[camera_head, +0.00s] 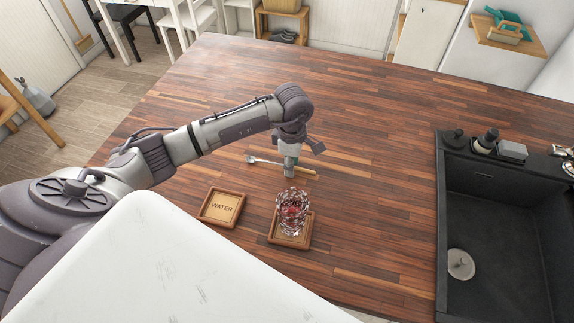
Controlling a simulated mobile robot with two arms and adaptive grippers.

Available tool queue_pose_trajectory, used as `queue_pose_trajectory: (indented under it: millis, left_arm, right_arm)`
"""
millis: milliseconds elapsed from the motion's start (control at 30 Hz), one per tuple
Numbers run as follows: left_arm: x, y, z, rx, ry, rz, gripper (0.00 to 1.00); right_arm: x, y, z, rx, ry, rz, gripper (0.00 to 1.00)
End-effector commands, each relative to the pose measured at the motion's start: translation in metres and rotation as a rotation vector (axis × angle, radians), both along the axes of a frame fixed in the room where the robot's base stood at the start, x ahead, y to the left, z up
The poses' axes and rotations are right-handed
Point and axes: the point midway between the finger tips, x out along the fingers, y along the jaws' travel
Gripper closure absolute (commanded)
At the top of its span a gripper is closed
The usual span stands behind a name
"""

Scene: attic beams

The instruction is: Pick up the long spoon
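The long spoon (266,162) lies on the wooden worktop (370,130), with its small bowl end at the left and its handle running right under my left gripper. My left gripper (289,172) points down right at the spoon's handle and hides part of it. Whether its fingers are apart or closed on the handle is too small to tell. My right gripper is not in view.
A cut-glass tumbler (292,212) with something red in it stands on a wooden coaster (275,237) just in front of the gripper. A coaster marked WATER (222,208) lies left of it. A dark sink (490,220) is at right. The worktop behind is clear.

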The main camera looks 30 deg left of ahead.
Motion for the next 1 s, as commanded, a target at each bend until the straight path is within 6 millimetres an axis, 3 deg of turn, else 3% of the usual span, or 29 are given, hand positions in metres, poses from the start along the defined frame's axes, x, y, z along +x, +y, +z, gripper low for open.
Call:
queue_pose_trajectory:
  millis: [33,167,633,867,1000]
  left_arm:
    - [0.0,0.0,0.0,0.0,0.0,0.0,0.79]
    - [0.0,0.0,0.0,0.0,0.0,0.0,1.0]
    - [0.001,0.0,0.006,0.0,-0.003,0.001,1.0]
    - [0.002,0.001,0.035,0.001,-0.009,-0.001,1.0]
    - [0.012,-0.026,0.054,-0.002,-0.008,-0.005,1.0]
  right_arm:
    - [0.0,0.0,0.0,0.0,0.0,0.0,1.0]
    - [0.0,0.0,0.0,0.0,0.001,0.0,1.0]
    - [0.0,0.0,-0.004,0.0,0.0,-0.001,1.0]
    - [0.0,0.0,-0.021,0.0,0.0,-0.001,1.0]
    - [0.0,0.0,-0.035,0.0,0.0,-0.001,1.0]
